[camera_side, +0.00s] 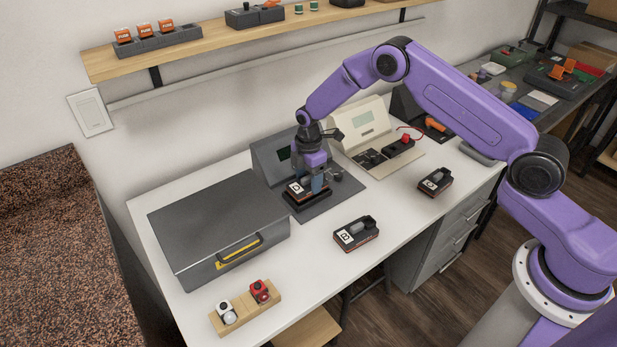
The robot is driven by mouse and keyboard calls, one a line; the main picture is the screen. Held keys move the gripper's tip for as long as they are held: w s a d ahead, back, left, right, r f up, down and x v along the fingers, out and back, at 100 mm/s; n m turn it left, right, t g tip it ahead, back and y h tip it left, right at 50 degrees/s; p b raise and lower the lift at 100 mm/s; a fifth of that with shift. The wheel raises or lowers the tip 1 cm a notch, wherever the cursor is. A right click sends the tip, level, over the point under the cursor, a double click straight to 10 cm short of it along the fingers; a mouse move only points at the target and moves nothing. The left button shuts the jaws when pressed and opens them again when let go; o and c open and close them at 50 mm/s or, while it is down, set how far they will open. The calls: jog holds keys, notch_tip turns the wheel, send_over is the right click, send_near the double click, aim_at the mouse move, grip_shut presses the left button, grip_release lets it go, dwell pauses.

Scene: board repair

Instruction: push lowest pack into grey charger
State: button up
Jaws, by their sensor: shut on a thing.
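My gripper (309,181) is shut on a black and orange pack (297,190) with a white letter label, which looks like D. The pack is at the front of the dark grey charger (265,158), right over its dark slot block (309,205). I cannot tell whether the pack is seated in the slot or just above it. Pack B (356,233) lies on the white table in front of the charger. Another lettered pack (434,181) lies farther right; its letter is hard to read. My fingers hide part of the held pack.
A cream charger (360,125) with a dark pack on it stands right behind the grey one. A grey case (220,225) with a yellow-marked handle is at left. A wooden block (244,310) with a white and a red button is at the front. Shelf (215,45) above.

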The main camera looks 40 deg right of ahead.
aim_at(309, 176)
jog(key=shift+f, duration=0.95)
dwell(1.8)
jog(key=o, duration=1.2)
jog(key=shift+o, duration=0.2)
jog(key=shift+r, duration=1.55)
jog(key=shift+r, duration=2.95)
